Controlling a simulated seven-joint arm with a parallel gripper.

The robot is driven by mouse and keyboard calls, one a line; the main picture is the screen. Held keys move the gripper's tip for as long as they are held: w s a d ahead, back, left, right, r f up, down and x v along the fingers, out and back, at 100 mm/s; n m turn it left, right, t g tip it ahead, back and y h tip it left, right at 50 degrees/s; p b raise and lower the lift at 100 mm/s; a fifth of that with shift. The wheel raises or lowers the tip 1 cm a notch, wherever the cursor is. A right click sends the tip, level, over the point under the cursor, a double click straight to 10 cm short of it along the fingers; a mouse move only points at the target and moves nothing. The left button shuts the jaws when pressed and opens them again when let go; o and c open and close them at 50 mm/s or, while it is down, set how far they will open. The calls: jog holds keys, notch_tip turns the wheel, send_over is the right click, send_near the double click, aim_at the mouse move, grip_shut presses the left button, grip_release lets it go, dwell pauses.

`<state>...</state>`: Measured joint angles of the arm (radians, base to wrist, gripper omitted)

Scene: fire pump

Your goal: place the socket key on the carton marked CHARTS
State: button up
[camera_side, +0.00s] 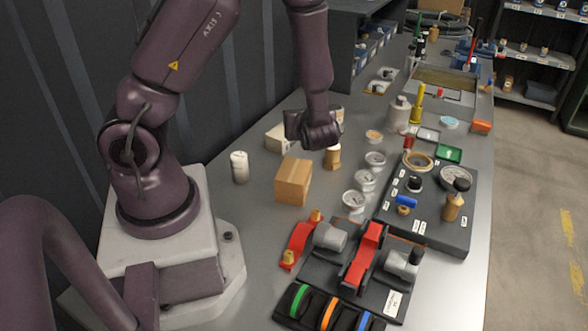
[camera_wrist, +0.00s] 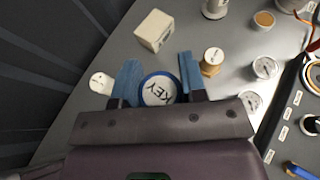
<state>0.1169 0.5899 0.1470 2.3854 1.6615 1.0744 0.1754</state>
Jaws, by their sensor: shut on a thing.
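The key sits between the two blue fingers in the wrist view. In the side view my gripper (camera_side: 314,130) hangs over the bench, and the fingers and key cannot be made out there. A brown carton (camera_side: 292,182) stands on the bench below and nearer the camera. A smaller cream box (camera_side: 277,138) lies behind, and also shows in the wrist view (camera_wrist: 154,30). I cannot read CHARTS on either box.
A white cylinder (camera_side: 239,167) stands left of the brown carton, and a brass fitting (camera_side: 333,157) to its right. Several round gauges (camera_side: 365,180) line the bench. A dark panel (camera_side: 432,223) with fittings and a red-and-grey assembly (camera_side: 362,255) occupy the front right.

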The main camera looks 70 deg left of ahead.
jog(key=s+n+g, duration=0.2)
send_over(292, 166)
notch_tip(292, 166, down, 4)
jog(key=shift+f, duration=2.2)
jog(key=shift+f, duration=0.1)
jog(key=o, duration=0.9)
jog(key=shift+o, duration=0.2)
